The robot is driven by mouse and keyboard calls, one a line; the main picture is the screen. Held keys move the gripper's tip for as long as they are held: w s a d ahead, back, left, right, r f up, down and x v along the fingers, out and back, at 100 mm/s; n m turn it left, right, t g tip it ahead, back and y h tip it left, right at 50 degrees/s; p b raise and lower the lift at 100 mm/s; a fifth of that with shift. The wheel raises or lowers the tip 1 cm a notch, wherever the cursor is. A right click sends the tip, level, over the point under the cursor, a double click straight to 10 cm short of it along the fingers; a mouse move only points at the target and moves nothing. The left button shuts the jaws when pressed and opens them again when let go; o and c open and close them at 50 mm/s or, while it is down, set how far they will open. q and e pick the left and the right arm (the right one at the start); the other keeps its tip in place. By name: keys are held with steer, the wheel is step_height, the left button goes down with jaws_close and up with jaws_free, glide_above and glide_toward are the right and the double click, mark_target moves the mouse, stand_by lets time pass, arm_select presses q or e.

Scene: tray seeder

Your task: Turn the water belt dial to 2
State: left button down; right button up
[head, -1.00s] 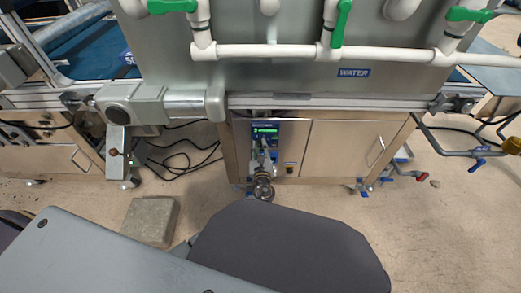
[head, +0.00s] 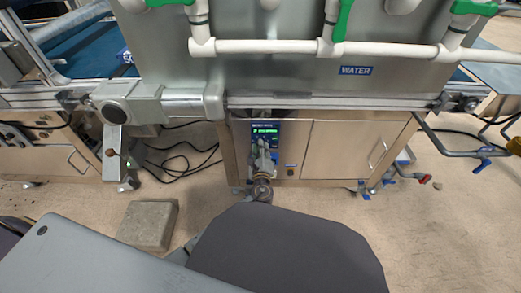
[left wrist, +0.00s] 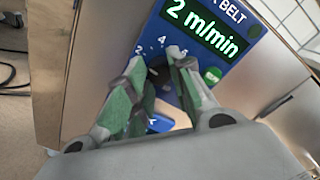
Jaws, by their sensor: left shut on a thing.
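The water belt control panel (head: 283,140) is a blue plate on the front of the cabinet under the machine. In the left wrist view its lit green display (left wrist: 206,27) reads "2 m/min". The dial (left wrist: 160,77) is a dark knob below the display, with white numbers such as 4 and 6 around it. My left gripper (left wrist: 156,66) is shut on the dial, one finger on each side. The fingers hide much of the knob and its pointer. In the head view my left gripper (head: 263,160) covers the panel's middle. My right gripper is not in view.
A green button (left wrist: 212,75) sits right of the dial. The cabinet door (head: 345,150) is to the right. White pipes with green valves (head: 343,20) run above. A concrete block (head: 149,224) and black cables (head: 180,160) lie on the floor at left.

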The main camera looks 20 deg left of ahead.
arm_select(q)
steer(key=c, duration=1.2)
jaws_free()
steer(key=shift+r, duration=0.1)
step_height(320, 180, up, 8)
steer(key=shift+d+r, duration=0.1)
steer(key=shift+d, duration=0.05)
steer(key=shift+r, duration=0.8)
